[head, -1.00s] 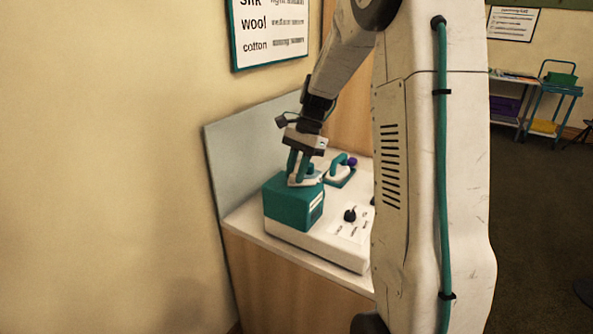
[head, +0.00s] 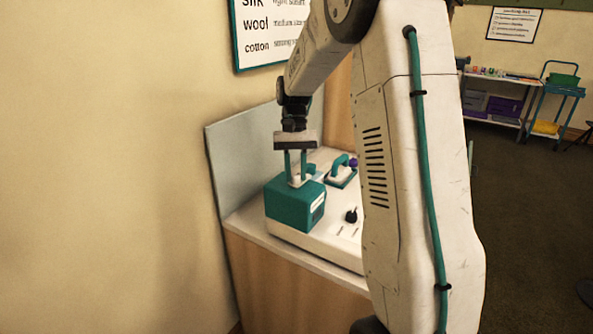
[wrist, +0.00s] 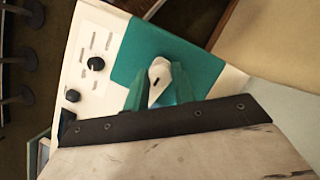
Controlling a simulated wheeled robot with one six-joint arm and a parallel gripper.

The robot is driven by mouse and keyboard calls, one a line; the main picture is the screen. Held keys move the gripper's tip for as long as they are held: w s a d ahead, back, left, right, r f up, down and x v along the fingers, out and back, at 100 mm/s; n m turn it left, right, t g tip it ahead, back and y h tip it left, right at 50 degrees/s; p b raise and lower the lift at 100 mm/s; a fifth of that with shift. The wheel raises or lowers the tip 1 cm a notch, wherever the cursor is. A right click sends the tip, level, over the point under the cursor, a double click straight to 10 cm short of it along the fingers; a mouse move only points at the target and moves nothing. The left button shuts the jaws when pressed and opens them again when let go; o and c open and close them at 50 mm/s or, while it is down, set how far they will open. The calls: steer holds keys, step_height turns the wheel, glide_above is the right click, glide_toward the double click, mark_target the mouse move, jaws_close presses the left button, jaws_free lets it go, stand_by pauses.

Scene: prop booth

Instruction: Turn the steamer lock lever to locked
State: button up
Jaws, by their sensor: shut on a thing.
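The steamer is a white unit (head: 310,240) with a teal block (head: 290,206) at its left end, standing on a counter. The lock lever (wrist: 158,77) is a small white piece with a dark mark on top of the teal block. My gripper (head: 296,178) points down over the block. In the wrist view its teal fingers (wrist: 158,90) are shut on the lever, one on each side. The fingers hide part of the lever, and I cannot read any lock marking.
Black knobs (wrist: 96,64) sit on the white panel beside the teal block. A teal-handled iron (head: 342,172) stands behind the steamer. A grey panel (head: 240,160) and a wall are close on the left. A shelf and teal cart (head: 552,98) are far right.

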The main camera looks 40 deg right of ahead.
steer(key=shift+r+n+h, duration=0.1)
steer(key=shift+n+h, duration=0.2)
steer(key=shift+n, duration=0.4)
steer(key=o, duration=1)
steer(key=shift+w, duration=0.1)
steer(key=v, duration=0.7)
steer(key=shift+w+r, duration=0.2)
steer(key=shift+r, duration=0.1)
